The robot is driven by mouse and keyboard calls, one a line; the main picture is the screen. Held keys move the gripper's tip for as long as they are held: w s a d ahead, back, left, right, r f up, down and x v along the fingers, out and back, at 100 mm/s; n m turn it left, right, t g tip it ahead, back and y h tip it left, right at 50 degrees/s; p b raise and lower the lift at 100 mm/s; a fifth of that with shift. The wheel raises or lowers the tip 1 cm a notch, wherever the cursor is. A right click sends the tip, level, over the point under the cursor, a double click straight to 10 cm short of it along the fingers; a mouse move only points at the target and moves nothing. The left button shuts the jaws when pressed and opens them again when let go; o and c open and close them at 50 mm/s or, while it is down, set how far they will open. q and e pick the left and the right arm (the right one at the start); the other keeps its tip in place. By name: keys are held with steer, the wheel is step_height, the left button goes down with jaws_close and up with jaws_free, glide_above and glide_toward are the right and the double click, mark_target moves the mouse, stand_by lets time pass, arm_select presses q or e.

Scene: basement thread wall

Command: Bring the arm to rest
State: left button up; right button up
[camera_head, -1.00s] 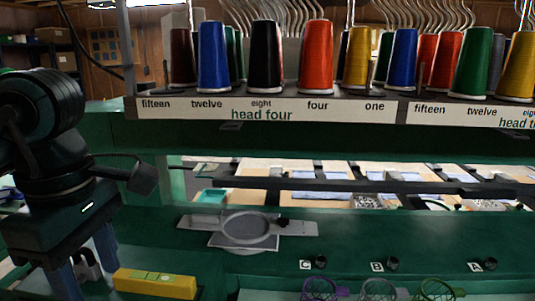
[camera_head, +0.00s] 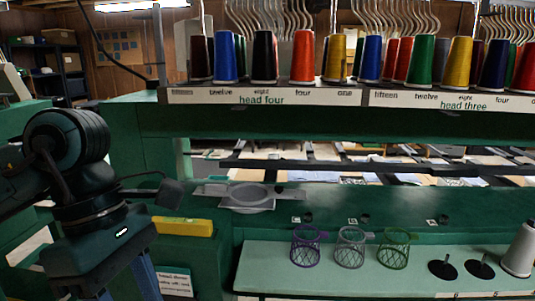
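My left arm comes in from the left. Its gripper (camera_head: 127,286) points down at the bottom left of the head view. Its two blue fingers stand apart with a gap between them, and their tips are cut off by the picture's lower edge. I see nothing held between the visible parts of the fingers. My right arm and gripper are not in view.
A yellow level (camera_head: 183,227) and a grey hoop plate (camera_head: 249,197) lie on the green machine right of my gripper. Purple (camera_head: 305,247), grey (camera_head: 350,248) and green (camera_head: 394,250) mesh baskets stand on a shelf (camera_head: 300,282). Thread cones (camera_head: 302,58) line the rack above.

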arm_select(q)
steer(key=s+d+f+g+h, duration=0.1)
steer(key=s+d+g+h, duration=0.35)
steer(key=d, duration=0.45)
steer(key=w+d+r+n+g+h, duration=0.1)
steer(key=w+d+r+n+h, duration=0.4)
steer(key=n+h, duration=0.65)
steer(key=w+a+f+n+t+y, duration=0.15)
steer(key=w+f+n+t, duration=0.4)
steer(key=n+t, duration=0.7)
steer(key=w+a+f+n+t+y, duration=0.1)
steer(key=w+a+f+n+t, duration=0.35)
steer(key=n+t, duration=0.8)
step_height(320, 180, down, 14)
steer(key=a+n+y, duration=0.3)
steer(key=n+y, duration=0.5)
steer(key=n, duration=0.2)
steer(key=s+a+f+n+g+y, duration=0.2)
steer(key=s+f, duration=0.4)
steer(key=f, duration=0.3)
steer(key=s+a+f+n+g+y, duration=0.2)
steer(key=s+f+n+g+y, duration=0.1)
steer(key=f, duration=0.6)
steer(key=s+n+g, duration=0.1)
steer(key=s+g, duration=0.1)
steer(key=s, duration=0.1)
steer(key=shift+a, duration=0.2)
steer(key=shift+w, duration=0.1)
